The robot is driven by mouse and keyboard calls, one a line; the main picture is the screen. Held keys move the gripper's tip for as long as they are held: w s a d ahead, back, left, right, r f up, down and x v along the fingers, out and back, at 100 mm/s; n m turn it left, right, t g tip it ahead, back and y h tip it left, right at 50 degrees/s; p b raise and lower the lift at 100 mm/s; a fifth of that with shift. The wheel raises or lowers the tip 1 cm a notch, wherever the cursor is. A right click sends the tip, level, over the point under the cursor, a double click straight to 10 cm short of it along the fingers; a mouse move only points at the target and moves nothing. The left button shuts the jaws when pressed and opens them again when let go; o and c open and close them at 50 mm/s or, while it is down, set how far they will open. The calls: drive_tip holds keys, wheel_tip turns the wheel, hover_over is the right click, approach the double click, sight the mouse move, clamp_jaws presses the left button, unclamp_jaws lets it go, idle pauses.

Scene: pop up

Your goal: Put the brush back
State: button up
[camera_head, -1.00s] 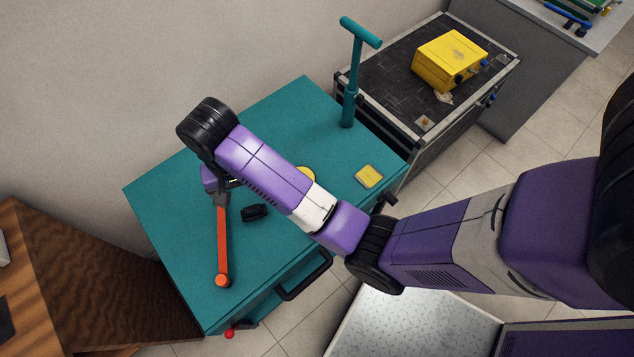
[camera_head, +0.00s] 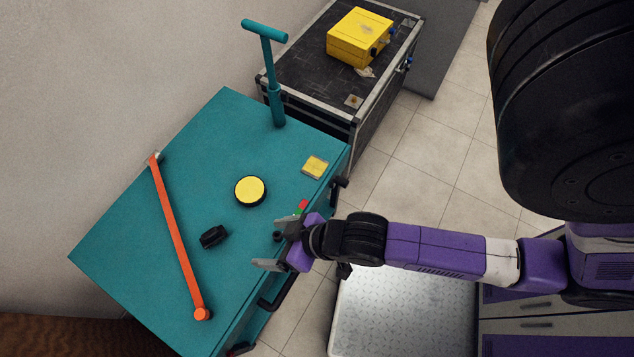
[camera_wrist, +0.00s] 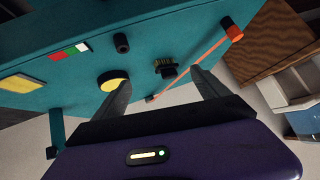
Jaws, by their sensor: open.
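The small black brush (camera_head: 213,237) lies on the teal cart top (camera_head: 190,150), left of my gripper. In the wrist view the brush (camera_wrist: 166,69) shows pale bristles. My gripper (camera_head: 277,243) is open and empty near the cart's right edge, apart from the brush. In the wrist view the brush appears beyond and between the spread fingers (camera_wrist: 160,80).
A long orange bar (camera_head: 178,237) lies left of the brush. A round black-and-yellow thing (camera_head: 250,190), a yellow square (camera_head: 315,167) and a black cylinder (camera_wrist: 121,43) are on the cart. A teal T-handle post (camera_head: 275,90) stands at the back. Black cart handles project at the right.

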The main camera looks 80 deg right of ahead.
drive_tip(key=s+r+n+t, duration=0.1)
drive_tip(key=s+r+t, duration=0.1)
drive_tip(key=s+r, duration=0.3)
drive_tip(key=s+r+n+t, duration=0.2)
drive_tip(key=s+r, duration=0.3)
drive_tip(key=r, duration=0.8)
drive_tip(key=shift+r+t, duration=0.4)
drive_tip(key=shift+t, duration=0.4)
